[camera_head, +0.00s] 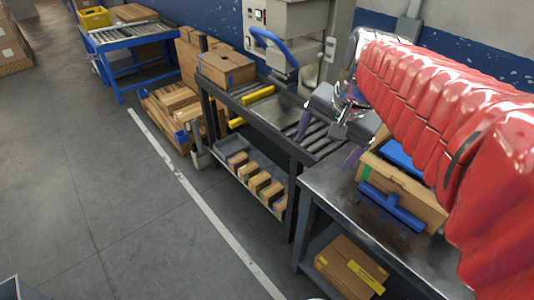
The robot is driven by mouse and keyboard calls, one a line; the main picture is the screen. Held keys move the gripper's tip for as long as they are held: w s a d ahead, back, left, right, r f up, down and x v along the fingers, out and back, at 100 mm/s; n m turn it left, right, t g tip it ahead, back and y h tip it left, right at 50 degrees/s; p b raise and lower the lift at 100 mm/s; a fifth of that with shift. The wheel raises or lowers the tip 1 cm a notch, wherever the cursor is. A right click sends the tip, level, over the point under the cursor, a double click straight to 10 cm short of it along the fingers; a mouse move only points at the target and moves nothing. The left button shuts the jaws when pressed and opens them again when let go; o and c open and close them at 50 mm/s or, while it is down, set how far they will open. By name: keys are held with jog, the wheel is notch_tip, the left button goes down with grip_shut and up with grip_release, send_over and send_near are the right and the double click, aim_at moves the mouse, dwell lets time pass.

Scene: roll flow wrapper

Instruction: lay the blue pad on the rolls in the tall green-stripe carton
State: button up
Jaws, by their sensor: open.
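An open cardboard carton (425,205) stands on the dark metal table at the right, with a green stripe (366,173) on its left corner. A flat blue piece (398,155), which looks like the blue pad, shows inside its opening, partly hidden by my red arm. I cannot see any rolls, or whether the pad lies flat on them. My gripper (327,142) is open, with its two purple-tipped fingers apart and nothing seen between them. It is left of the carton, over the roller conveyor side, apart from the pad.
Small cartons (260,182) fill the lower shelf. The grey floor is clear at left.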

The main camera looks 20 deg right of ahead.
jog(key=s+a+f+n+t, duration=0.1)
jog(key=s+a+f+n, duration=0.3)
jog(key=s+a+n, duration=0.5)
jog(key=shift+s+a+f+n+t, duration=0.3)
jog(key=shift+a+f+n, duration=0.1)
jog(key=shift+a+n, duration=0.5)
jog(key=shift+a, duration=0.1)
